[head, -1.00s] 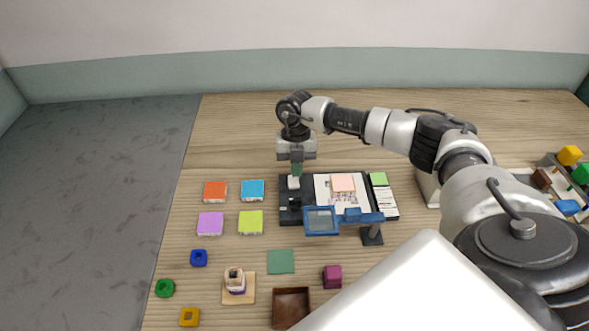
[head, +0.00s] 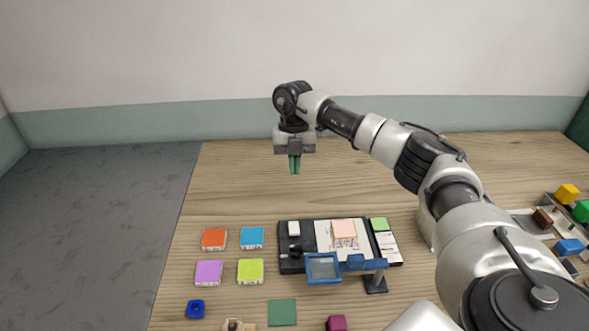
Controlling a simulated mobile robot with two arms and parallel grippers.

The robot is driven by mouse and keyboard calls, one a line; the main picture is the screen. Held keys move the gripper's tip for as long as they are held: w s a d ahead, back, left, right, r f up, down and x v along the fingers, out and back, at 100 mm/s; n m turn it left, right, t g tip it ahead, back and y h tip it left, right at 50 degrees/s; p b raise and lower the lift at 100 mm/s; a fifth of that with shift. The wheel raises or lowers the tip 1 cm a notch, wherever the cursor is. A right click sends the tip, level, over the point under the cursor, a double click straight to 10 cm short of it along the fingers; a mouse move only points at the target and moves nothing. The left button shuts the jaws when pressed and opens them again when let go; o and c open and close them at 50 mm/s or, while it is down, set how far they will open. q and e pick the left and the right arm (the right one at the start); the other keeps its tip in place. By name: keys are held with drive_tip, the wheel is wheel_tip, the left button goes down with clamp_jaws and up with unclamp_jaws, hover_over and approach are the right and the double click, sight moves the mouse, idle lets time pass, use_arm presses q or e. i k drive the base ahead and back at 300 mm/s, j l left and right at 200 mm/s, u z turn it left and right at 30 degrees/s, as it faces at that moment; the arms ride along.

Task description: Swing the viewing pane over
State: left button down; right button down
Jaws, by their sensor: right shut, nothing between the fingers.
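The viewing pane (head: 323,267) is a small square pane in a blue frame. It sits on a blue arm (head: 362,265) that reaches left from a dark post and base (head: 376,284) at the front right of a black board (head: 291,262). The pane hangs over the front edge of the board, left of the post. A white block (head: 294,228) is at the board's back left. My right gripper (head: 295,165) is shut and empty, pointing down above the table behind the board, apart from the pane. My left gripper is not in view.
Orange (head: 214,239), blue (head: 252,237), purple (head: 208,273) and lime (head: 250,271) blocks stand left of the board. A green square (head: 282,312) and a magenta cube (head: 336,323) are in front. The table behind the board is clear.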

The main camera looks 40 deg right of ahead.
sight(355, 263)
drive_tip(key=k+j, duration=1.6)
drive_tip(key=k, duration=0.1)
